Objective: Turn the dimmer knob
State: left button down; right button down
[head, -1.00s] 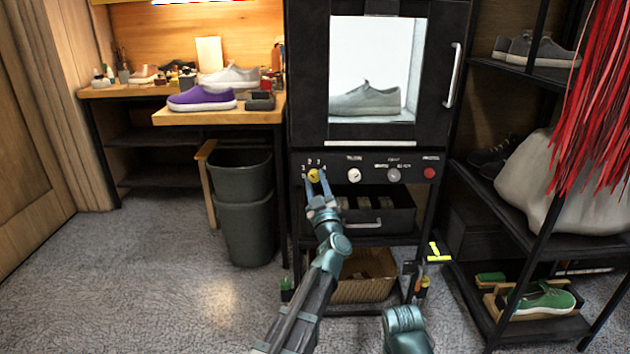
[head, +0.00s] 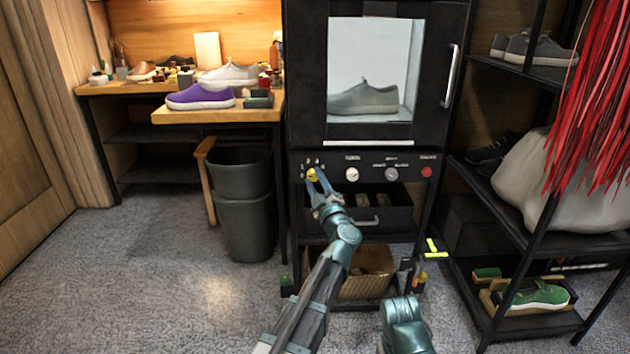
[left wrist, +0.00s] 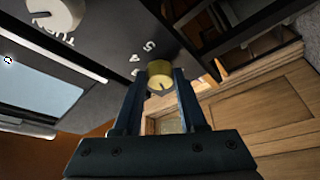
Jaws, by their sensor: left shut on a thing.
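The dimmer knob (head: 312,174) is the yellow knob at the left end of the black cabinet's control panel, with small marks around it. My left gripper (head: 317,180) reaches up to it and is shut on it. In the left wrist view the yellow knob (left wrist: 160,72) sits between the two blue fingers of my left gripper (left wrist: 159,80), with a dark pointer line on its face. The numerals 4 and 5 show beside it; the other marks are hidden or too small to read. Part of my right arm shows at the bottom, its fingers out of view.
A white knob (head: 352,174), a grey knob (head: 391,174) and a red button (head: 426,172) are on the same panel. Above, a grey shoe (head: 362,98) stands in the lit window. An open drawer (head: 385,212) is just below. A bin (head: 243,215) stands left.

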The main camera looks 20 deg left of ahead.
pick_arm(q)
jog(key=shift+c, duration=2.3)
grip_release()
jog(key=b+v, duration=0.3)
jog(key=v, duration=1)
jog(key=shift+s+d, duration=0.2)
jog(key=shift+s, duration=0.1)
